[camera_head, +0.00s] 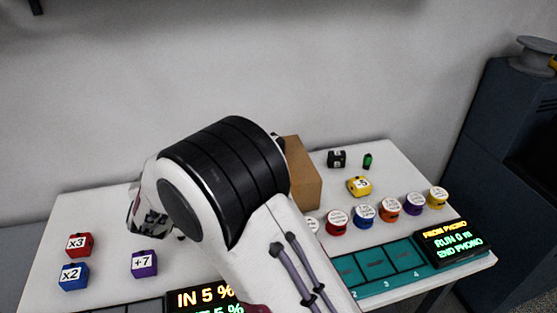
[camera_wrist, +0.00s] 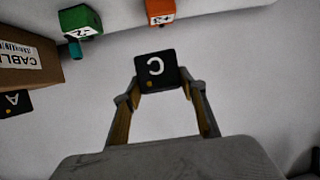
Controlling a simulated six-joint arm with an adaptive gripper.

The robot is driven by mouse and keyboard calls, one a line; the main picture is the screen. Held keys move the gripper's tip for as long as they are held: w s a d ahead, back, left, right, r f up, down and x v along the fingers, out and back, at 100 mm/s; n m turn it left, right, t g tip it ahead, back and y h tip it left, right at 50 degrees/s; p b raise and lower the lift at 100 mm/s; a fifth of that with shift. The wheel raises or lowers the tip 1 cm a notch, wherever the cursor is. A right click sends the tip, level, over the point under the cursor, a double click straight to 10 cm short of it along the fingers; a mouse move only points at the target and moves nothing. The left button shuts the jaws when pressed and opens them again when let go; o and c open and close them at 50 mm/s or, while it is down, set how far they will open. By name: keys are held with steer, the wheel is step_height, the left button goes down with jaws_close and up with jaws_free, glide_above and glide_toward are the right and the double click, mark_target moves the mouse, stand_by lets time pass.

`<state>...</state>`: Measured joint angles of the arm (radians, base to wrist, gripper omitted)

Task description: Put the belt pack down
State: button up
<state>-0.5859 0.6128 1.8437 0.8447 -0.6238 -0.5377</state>
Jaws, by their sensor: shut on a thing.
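The belt pack, a small black box (camera_wrist: 155,68) marked with a letter C and a yellow dot, sits between the fingertips of my gripper (camera_wrist: 159,88) in the wrist view. My gripper is shut on it, one finger on each side. Whether the pack touches the white table below cannot be told. In the head view my gripper (camera_head: 145,220) is at the left of the table, mostly hidden by my arm, and the pack cannot be made out there. A second black box (camera_wrist: 14,104), marked A, lies at the left edge of the wrist view, beside a cardboard box (camera_wrist: 28,62).
A green box (camera_wrist: 80,22) and an orange box (camera_wrist: 160,10) stand at the wrist view's top. In the head view, red (camera_head: 79,245), blue (camera_head: 73,276) and purple (camera_head: 144,263) blocks stand front left. Several round spools and a teal tray (camera_head: 345,268) are at right.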

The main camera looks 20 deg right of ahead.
steer(key=w+d+r+m+h, duration=0.1)
steer(key=w+d+r, duration=0.25)
steer(key=d, duration=0.65)
steer(key=w+d+r+m+h, duration=0.15)
steer(key=d+r, duration=0.35)
steer(key=d, duration=0.5)
steer(key=s+d+r, duration=0.1)
steer(key=d+r, duration=0.1)
steer(key=d, duration=0.5)
steer(key=s+d+r, duration=0.1)
steer(key=d+r, duration=0.2)
steer(key=d, duration=0.5)
steer(key=shift+n+y, duration=0.75)
steer(key=shift+n, duration=0.1)
steer(key=s+f, duration=0.2)
steer(key=s, duration=0.1)
steer(key=s+f, duration=0.1)
steer(key=shift+s+d, duration=0.2)
steer(key=shift+d, duration=0.05)
steer(key=shift+f, duration=0.2)
steer(key=shift+f, duration=3)
steer(key=shift+f, duration=0.1)
steer(key=shift+f, duration=1.8)
